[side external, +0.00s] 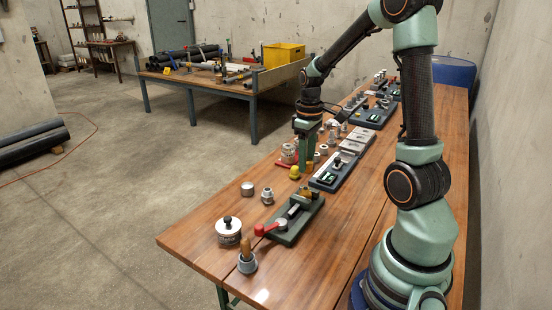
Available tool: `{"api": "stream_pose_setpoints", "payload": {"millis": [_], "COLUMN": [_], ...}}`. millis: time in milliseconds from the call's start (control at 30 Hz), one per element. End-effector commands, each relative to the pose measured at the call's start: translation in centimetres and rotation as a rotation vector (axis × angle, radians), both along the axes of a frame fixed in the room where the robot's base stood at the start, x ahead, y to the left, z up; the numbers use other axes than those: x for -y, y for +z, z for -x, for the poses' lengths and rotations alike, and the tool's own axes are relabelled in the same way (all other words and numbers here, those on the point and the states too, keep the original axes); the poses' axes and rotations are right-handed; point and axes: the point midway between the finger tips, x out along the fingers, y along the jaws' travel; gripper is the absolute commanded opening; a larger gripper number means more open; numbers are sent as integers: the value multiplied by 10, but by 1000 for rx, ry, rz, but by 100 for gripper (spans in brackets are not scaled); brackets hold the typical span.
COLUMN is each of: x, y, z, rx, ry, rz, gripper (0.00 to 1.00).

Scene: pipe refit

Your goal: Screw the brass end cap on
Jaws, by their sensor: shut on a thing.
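A small brass-coloured piece, which looks like the brass end cap (306,191), is at the far end of a dark green holding fixture (287,234) on the wooden bench. A light pipe piece (294,210) lies in the fixture, and a red-handled clamp (267,229) is at its near left. My gripper (305,175) points down over the fixture's far end, with its jaws shut on the brass end cap. The fingertips are small here and partly hide the cap. I cannot tell whether its thread is engaged with the pipe.
A yellow item (294,172) is close to the left of my gripper. A tin (229,231), a brush in a grey cup (247,257) and loose metal fittings (267,195) stand around the fixture. A tray of parts (334,172) lies behind it. The bench's front left is bare.

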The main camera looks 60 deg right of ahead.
Motion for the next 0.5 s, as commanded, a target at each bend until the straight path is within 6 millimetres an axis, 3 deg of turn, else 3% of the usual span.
{"api": "stream_pose_setpoints", "payload": {"millis": [500], "x": [-1], "y": [-32], "z": [3], "rx": [-2], "ry": [0], "rz": [-1], "gripper": [0]}}
